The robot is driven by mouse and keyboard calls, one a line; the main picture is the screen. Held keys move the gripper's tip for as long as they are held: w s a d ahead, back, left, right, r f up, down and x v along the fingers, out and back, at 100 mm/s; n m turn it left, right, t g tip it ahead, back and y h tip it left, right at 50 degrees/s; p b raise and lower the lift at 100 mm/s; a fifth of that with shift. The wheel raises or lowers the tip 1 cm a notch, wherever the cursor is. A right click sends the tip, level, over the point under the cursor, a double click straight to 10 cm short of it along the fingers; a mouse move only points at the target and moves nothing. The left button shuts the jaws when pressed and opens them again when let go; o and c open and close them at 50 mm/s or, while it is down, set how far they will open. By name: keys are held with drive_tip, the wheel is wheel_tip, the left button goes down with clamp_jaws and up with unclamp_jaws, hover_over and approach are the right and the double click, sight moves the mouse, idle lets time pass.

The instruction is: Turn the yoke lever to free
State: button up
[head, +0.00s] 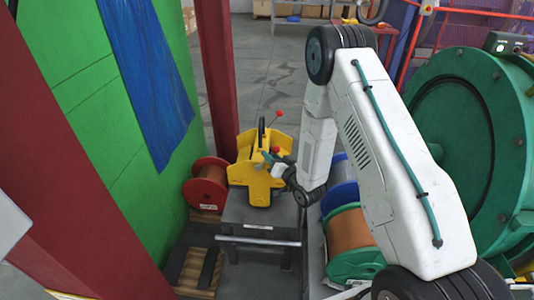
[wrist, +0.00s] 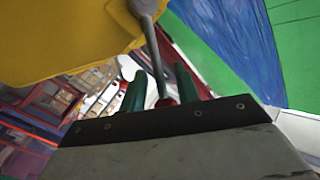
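The yellow yoke block (head: 245,170) stands on a grey stand, with a red-knobbed lever (head: 275,122) rising from its top. In the head view my gripper (head: 272,158) is at the block's right side, small and partly unclear. In the wrist view the yellow body (wrist: 60,35) fills the upper left. A grey lever rod (wrist: 152,45) runs down from its pivot between my two green fingers, with its red knob (wrist: 166,102) low between them. My gripper (wrist: 160,78) is open around the lever, with gaps showing on both sides.
An orange-red spool (head: 206,185) stands left of the grey stand (head: 240,212). A blue spool and a copper-wound green-flanged spool (head: 350,230) are to the right. A dark red post (head: 215,75) rises behind on the left. A large green machine drum (head: 450,130) fills the right.

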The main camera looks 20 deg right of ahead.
drive_tip(key=shift+x, duration=1.35)
clamp_jaws()
